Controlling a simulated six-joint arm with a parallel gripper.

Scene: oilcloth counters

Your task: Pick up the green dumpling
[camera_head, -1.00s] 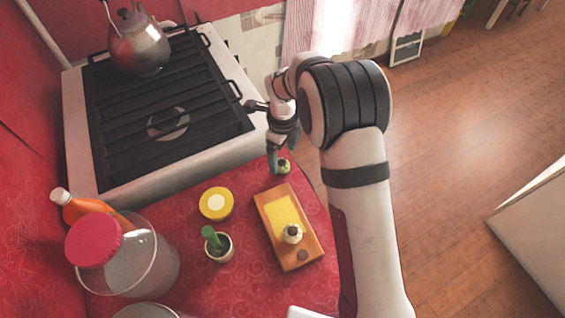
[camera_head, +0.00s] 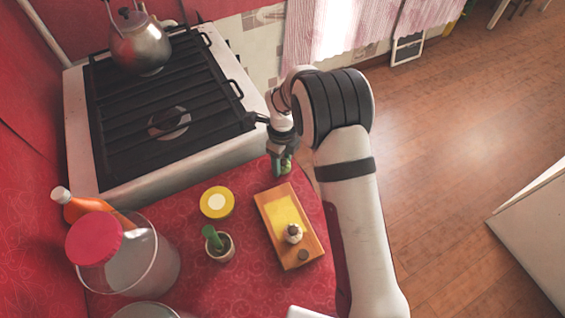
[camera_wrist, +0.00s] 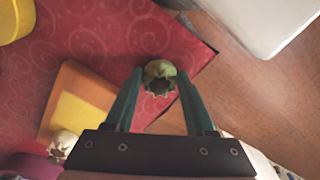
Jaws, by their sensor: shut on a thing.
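The green dumpling (camera_wrist: 160,77) is small and round with a dark, ragged-edged top. It sits between the two teal fingers of my gripper (camera_wrist: 160,90) in the wrist view, close to the counter corner. In the head view the dumpling (camera_head: 287,166) shows beside the fingertips, partly covered by my gripper (camera_head: 282,165). My gripper points down over the red cloth and is shut on the dumpling. Whether the dumpling touches the cloth is hard to tell.
The stove (camera_head: 165,125) is behind. The counter edge lies close right.

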